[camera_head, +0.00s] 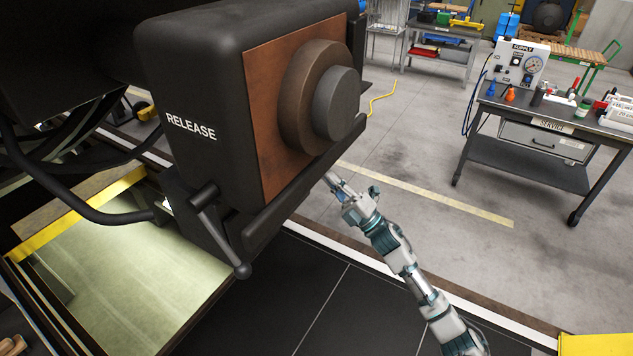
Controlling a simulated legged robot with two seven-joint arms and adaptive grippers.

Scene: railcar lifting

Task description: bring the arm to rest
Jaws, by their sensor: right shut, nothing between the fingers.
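My right arm comes in from the lower right and reaches up toward the middle of the view. Its gripper (334,182) is shut and empty, just below the lower right edge of a large black box (200,90) marked RELEASE. The fingertips look close to the box's ledge; I cannot tell whether they touch it. My left gripper is not in view.
A black lever with a ball end (242,270) hangs from the box. A yellow-edged pit (75,215) lies at the left. A wheeled service cart (520,155) with tools stands at the right.

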